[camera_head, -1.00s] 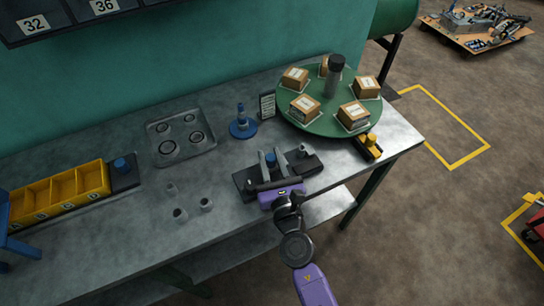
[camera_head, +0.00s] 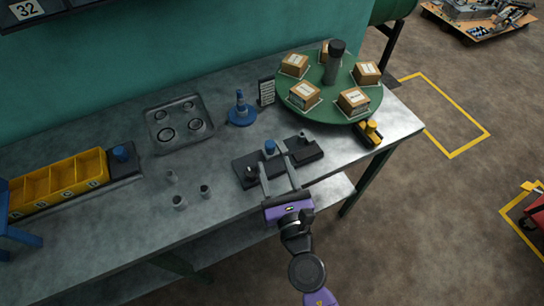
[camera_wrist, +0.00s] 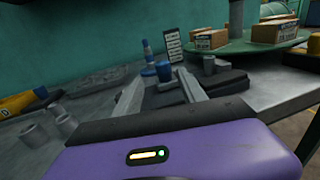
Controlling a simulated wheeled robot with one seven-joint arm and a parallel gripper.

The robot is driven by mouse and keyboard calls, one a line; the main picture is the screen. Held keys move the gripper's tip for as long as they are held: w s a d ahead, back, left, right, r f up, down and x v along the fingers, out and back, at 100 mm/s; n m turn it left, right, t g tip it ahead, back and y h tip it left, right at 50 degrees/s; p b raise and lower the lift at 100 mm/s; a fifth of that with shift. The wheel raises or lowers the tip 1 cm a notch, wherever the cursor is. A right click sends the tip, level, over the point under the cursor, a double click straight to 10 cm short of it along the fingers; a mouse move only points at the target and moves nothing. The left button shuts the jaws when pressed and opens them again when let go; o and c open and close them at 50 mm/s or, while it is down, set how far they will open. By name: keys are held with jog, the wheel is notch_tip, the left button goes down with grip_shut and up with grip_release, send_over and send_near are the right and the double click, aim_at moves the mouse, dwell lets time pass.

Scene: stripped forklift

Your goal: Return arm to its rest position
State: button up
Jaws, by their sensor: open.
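My gripper (camera_head: 279,177) is a purple body with two grey fingers, near the front edge of the workbench (camera_head: 225,232). The fingers are apart with nothing held between them. In the head view they overlap a dark fixture block (camera_head: 302,152) that carries a blue-topped part (camera_head: 270,147) and grey posts. In the wrist view the two fingers (camera_wrist: 160,92) point forward over the bench, and the blue-topped part (camera_wrist: 163,71) shows just beyond them. My purple arm reaches in from the bottom of the head view.
A green turntable (camera_head: 325,120) with several boxes and a dark cylinder stands at the back right. A blue cone-like part (camera_head: 241,112), a grey tray (camera_head: 154,138), yellow bins (camera_head: 60,182) and several small grey cylinders (camera_head: 179,202) are on the bench.

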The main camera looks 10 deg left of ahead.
jog(key=shift+s+d, duration=0.15)
jog(key=shift+s, duration=0.2)
dwell(0.3)
jog(key=shift+s+d+f, duration=0.15)
jog(key=shift+d, duration=0.1)
jog(key=s+d+f+m+g+h+b, duration=0.1)
jog(key=s+d+f+m+g+h, duration=0.2)
jog(key=s+d+m, duration=1.3)
jog(key=s+d+r+m+h, duration=0.2)
jog(key=s+m, duration=0.5)
jog(key=m, duration=0.5)
jog(key=s+d+r+m+t+h+b, duration=0.1)
jog(key=s+d+r+m, duration=0.4)
jog(key=m, duration=0.7)
jog(key=s+r+h, duration=0.1)
jog(key=s+r, duration=0.1)
jog(key=s, duration=0.1)
jog(key=shift+s+d+r+m+b, duration=0.15)
jog(key=shift+d+m+b, duration=0.1)
jog(key=shift+m+b, duration=0.05)
